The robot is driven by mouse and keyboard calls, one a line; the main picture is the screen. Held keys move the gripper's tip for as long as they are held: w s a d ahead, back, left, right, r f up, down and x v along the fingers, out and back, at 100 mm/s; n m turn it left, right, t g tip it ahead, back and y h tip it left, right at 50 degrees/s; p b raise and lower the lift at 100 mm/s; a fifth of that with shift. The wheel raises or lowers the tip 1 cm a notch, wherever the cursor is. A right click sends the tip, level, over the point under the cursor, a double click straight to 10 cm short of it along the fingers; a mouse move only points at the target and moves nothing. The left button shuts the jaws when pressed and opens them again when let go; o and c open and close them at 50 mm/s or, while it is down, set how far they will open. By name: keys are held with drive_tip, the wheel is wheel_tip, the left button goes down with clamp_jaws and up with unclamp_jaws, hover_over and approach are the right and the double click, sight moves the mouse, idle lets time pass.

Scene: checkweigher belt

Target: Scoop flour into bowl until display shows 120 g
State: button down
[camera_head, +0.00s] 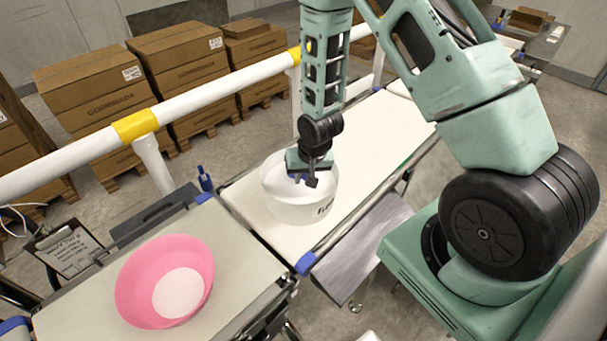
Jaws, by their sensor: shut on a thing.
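A pink bowl (137,284) sits on the near-left belt section, with a round patch of white flour (180,292) in its bottom. A white tub (298,212) with dark lettering, partly cut off, stands on the belt beyond it to the right. My gripper (308,181) points down into the tub's mouth. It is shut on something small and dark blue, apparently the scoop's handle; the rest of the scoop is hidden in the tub. The flour level in the tub is hard to make out. No readable weight display shows.
A white rail (210,97) with yellow bands runs behind the belts. A clipboard (68,250) stands at the left, and a blue bottle-like item (205,179) is behind the belt joint. Cardboard boxes (95,87) are stacked behind. The white belt (375,135) right of the tub is clear.

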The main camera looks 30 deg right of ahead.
drive_tip(key=shift+f+b, duration=1.95)
drive_tip(key=shift+f, duration=0.75)
drive_tip(key=shift+r+p, duration=4.3)
drive_tip(key=shift+r, duration=1.75)
drive_tip(key=shift+s, duration=0.1)
